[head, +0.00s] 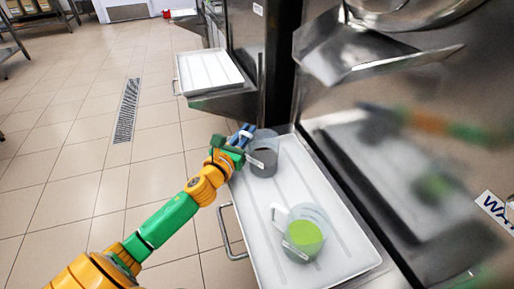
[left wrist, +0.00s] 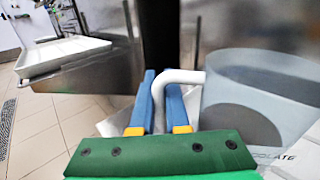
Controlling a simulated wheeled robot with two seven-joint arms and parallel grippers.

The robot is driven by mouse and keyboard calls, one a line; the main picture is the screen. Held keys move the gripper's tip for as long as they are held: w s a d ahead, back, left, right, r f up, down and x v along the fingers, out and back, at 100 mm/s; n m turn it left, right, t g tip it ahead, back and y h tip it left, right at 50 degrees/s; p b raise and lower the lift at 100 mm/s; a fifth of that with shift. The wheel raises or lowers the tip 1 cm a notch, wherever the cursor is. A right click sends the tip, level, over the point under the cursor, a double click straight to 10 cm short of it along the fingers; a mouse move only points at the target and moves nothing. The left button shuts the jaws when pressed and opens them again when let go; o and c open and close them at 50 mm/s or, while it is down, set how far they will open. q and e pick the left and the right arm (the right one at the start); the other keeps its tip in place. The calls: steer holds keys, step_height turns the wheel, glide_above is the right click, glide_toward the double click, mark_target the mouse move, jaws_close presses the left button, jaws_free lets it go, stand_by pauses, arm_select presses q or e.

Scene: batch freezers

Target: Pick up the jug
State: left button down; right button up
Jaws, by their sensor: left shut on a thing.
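A clear jug with dark grey-brown contents (head: 263,158) is at the far end of the white tray (head: 328,232). In the left wrist view the jug (left wrist: 268,95) fills the right side, with a label whose visible letters read "OLATE". My left gripper (head: 245,136) is at the jug's handle; in the wrist view its blue fingers (left wrist: 164,100) are shut on the white handle. A second clear jug with bright green contents (head: 305,234) stands nearer on the same tray. I cannot tell whether the held jug touches the tray. My right gripper is not in view.
A steel freezer front with a spout (head: 375,55) rises on the right and reflects my arm. Another white tray (head: 209,71) sits further back, beyond a dark gap. A metal handle (head: 229,235) sticks out left of the near tray. The tiled floor at left is open.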

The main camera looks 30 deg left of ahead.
arm_select(q)
steer(key=shift+r, duration=0.2)
steer(key=shift+r+p, duration=0.3)
steer(key=shift+p, duration=0.05)
steer(key=s+r+p, duration=0.7)
steer(key=s+r, duration=0.5)
steer(key=s, duration=0.2)
steer(key=shift+a+p, duration=0.4)
steer(key=shift+a, duration=0.05)
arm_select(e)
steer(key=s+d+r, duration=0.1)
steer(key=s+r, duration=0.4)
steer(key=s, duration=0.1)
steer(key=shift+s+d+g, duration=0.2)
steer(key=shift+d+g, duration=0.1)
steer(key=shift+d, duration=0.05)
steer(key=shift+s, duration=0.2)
